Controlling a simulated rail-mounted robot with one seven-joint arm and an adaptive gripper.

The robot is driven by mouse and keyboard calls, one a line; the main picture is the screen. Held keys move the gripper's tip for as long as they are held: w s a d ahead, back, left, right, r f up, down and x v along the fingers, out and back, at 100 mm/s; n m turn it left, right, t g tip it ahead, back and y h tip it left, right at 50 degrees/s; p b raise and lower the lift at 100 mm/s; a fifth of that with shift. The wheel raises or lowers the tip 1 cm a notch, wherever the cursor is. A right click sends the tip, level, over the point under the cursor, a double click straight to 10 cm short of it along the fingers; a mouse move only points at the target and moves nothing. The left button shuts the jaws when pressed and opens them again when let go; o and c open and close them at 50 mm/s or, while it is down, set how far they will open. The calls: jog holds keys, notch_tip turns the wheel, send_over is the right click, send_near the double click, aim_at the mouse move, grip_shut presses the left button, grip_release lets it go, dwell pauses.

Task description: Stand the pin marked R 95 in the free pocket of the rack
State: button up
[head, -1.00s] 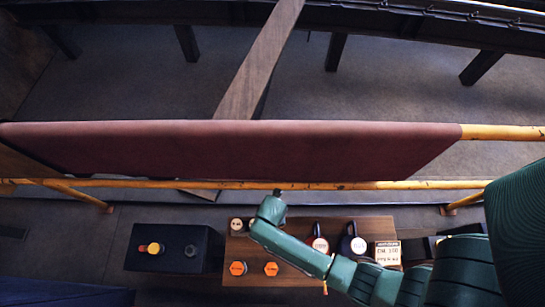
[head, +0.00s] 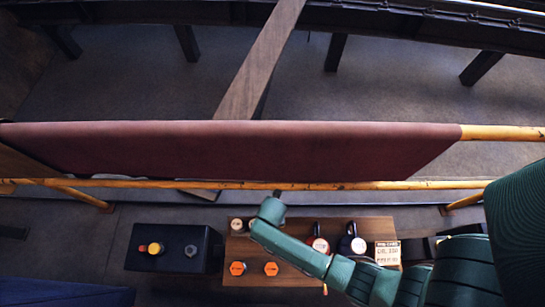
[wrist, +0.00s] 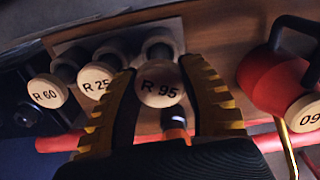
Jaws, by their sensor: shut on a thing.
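The pin marked R 95 (wrist: 161,84) is between the two yellow-and-black fingers of my gripper (wrist: 170,105) in the wrist view. The gripper is shut on it, with its round pale cap facing the camera. Pins marked R 60 (wrist: 46,91) and R 25 (wrist: 95,80) stand in a row to its left. A grey plate, apparently the rack (wrist: 120,40), lies behind these pins. I cannot tell whether the R 95 pin's lower end is in a pocket or above it.
A dark box (head: 150,238) stands to the left. A yellow rail (head: 330,186) runs behind.

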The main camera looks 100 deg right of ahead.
jog(key=shift+f+b, duration=0.75)
jog(key=shift+f, duration=0.45)
jog(key=o, duration=1.3)
jog(key=shift+c, duration=0.2)
notch_tip(320, 180, up, 12)
jog(key=shift+r, duration=0.1)
